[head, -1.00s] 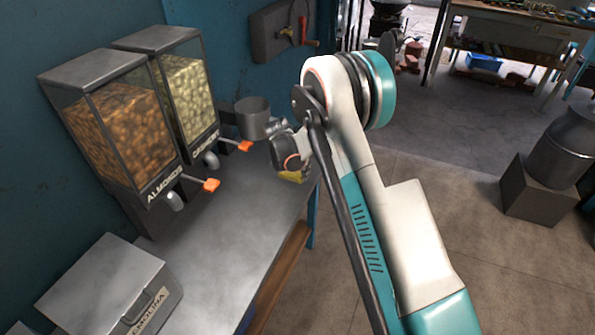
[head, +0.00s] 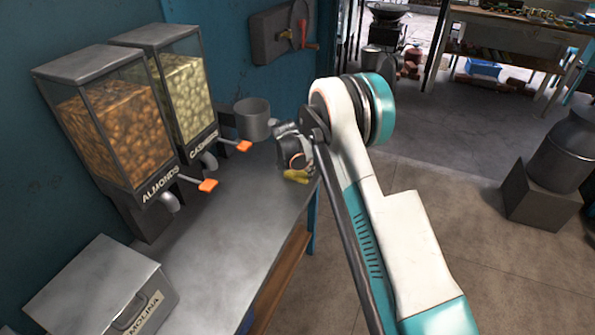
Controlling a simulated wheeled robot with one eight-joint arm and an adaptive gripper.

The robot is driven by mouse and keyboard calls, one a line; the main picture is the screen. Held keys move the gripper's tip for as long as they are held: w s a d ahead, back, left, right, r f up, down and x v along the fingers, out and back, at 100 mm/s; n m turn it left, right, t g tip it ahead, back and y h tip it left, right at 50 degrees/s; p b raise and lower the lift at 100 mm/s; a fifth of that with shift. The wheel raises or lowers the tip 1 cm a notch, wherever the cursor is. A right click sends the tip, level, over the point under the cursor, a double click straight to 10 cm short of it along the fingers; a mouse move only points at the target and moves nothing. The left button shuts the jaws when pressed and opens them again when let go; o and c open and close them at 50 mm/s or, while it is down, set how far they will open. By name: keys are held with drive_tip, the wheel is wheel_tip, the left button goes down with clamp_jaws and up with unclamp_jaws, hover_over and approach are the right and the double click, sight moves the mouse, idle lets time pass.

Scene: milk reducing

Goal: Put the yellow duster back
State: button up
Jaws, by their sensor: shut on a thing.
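The yellow duster (head: 297,177) shows as a small yellow patch at the far right end of the grey counter. My gripper (head: 296,166) is shut on it. The gripper is small and partly hidden by my arm, so its fingers are hard to make out. In the picture, the duster is over the counter's far right edge. I cannot tell whether it touches the counter.
A grey cup (head: 253,120) is just left of my gripper. Almond (head: 115,145) and cashew (head: 184,105) dispensers stand along the wall, orange levers jutting out. A lidded metal box (head: 100,288) sits at near left. The counter's middle (head: 215,245) is clear.

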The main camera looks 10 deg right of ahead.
drive_tip(key=o, duration=1)
drive_tip(key=shift+f, duration=0.1)
drive_tip(key=shift+o, duration=0.2)
drive_tip(key=s+a+r+m+p, duration=0.1)
drive_tip(key=s+r+m+p, duration=0.15)
drive_tip(key=s+r, duration=0.65)
drive_tip(key=s+r+m+p, duration=0.15)
drive_tip(key=r+m, duration=0.25)
drive_tip(key=r, duration=1.2)
drive_tip(key=s+r+m+t+y, duration=0.1)
drive_tip(key=s+r+m+t, duration=0.1)
drive_tip(key=s+r+m, duration=0.9)
drive_tip(key=s+d+f+m+t+y, duration=0.1)
drive_tip(key=s+m, duration=1)
drive_tip(key=s, duration=1.4)
drive_tip(key=shift+s+d+t+y, duration=0.2)
drive_tip(key=shift+s+t+y, duration=0.1)
drive_tip(key=shift+s, duration=0.05)
